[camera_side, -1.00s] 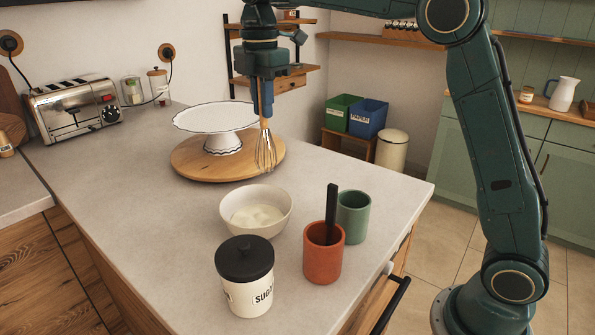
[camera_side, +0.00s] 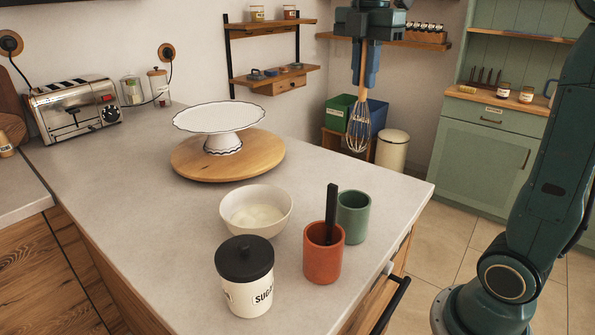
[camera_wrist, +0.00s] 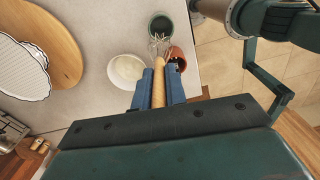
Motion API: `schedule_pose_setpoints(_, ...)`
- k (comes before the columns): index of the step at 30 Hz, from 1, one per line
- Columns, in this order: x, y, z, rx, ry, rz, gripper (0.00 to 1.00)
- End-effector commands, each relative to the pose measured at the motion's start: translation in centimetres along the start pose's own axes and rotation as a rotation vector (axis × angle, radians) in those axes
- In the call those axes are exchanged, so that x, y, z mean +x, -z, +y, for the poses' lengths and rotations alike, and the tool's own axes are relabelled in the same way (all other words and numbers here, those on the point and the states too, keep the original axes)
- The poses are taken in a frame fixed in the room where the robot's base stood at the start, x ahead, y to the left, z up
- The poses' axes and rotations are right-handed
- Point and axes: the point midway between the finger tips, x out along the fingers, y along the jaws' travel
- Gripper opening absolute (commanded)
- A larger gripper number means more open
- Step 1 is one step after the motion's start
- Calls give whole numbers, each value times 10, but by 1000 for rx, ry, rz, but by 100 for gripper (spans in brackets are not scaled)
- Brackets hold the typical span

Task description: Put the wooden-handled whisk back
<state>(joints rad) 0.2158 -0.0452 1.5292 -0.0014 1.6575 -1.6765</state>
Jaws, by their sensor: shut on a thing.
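My gripper (camera_side: 366,68) is shut on the wooden handle of the whisk (camera_side: 358,128). It holds the whisk upright with the wire end down, above and beyond the counter's right edge in the side view. In the wrist view the whisk's handle (camera_wrist: 158,85) sits between the blue fingers. Its wires overlap the view of the cups there. A terracotta crock (camera_side: 323,255) stands on the counter with a black-handled tool (camera_side: 331,210) in it. A green cup (camera_side: 354,217) stands right behind it and looks empty.
A white bowl (camera_side: 256,212) with pale contents and a sugar canister (camera_side: 245,280) stand near the crock. A cake stand (camera_side: 217,118) sits on a round wooden board (camera_side: 228,164). A toaster (camera_side: 73,108) is at the back left. Wall shelves (camera_side: 275,80) hang behind.

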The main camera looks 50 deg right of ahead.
Motion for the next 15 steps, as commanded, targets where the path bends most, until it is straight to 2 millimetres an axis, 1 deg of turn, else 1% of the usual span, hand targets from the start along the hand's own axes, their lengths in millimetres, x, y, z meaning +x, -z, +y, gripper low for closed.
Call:
schedule_pose_setpoints(3, -1, -2, -4, 1, 0, 0, 0)
schedule_pose_setpoints(8, 0, -2, -4, 1, 0, 0, 0)
schedule_pose_setpoints(11, 4, -2, -4, 1, 2, 0, 0)
schedule_pose_setpoints(15, 16, -2, -4, 1, 3, 0, 0)
